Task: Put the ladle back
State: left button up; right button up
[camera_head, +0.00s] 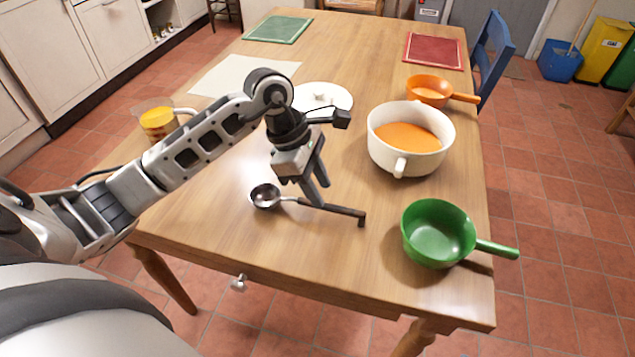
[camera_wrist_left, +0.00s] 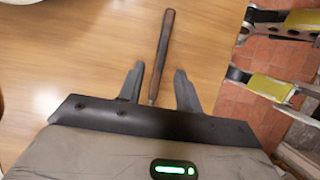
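The ladle lies on the wooden table, with its dark metal bowl (camera_head: 265,196) to the left and its dark handle (camera_head: 335,209) running right toward the front edge. In the left wrist view the handle (camera_wrist_left: 164,50) points away between the fingers. My left gripper (camera_head: 318,196) is above the handle with its fingers pointing down. Its fingers are apart in the left wrist view (camera_wrist_left: 160,85), one on each side of the handle. I cannot tell whether they touch it. A large white pot (camera_head: 392,157) with orange soup stands behind and to the right. My right gripper is not in view.
A green pan (camera_head: 437,233) stands at the front right, its handle past the table edge. An orange pan (camera_head: 428,91) is behind the pot. A white lid (camera_head: 335,97) lies behind my left gripper. A jug (camera_head: 157,122) stands at the left edge. The front middle of the table is clear.

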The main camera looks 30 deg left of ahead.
aim_at(294, 200)
pick_arm(q)
jog(key=shift+r, duration=0.2)
jog(key=shift+a+r, duration=0.15)
jog(key=shift+r, duration=0.15)
jog(key=v, duration=1.1)
jog(key=shift+s, duration=0.2)
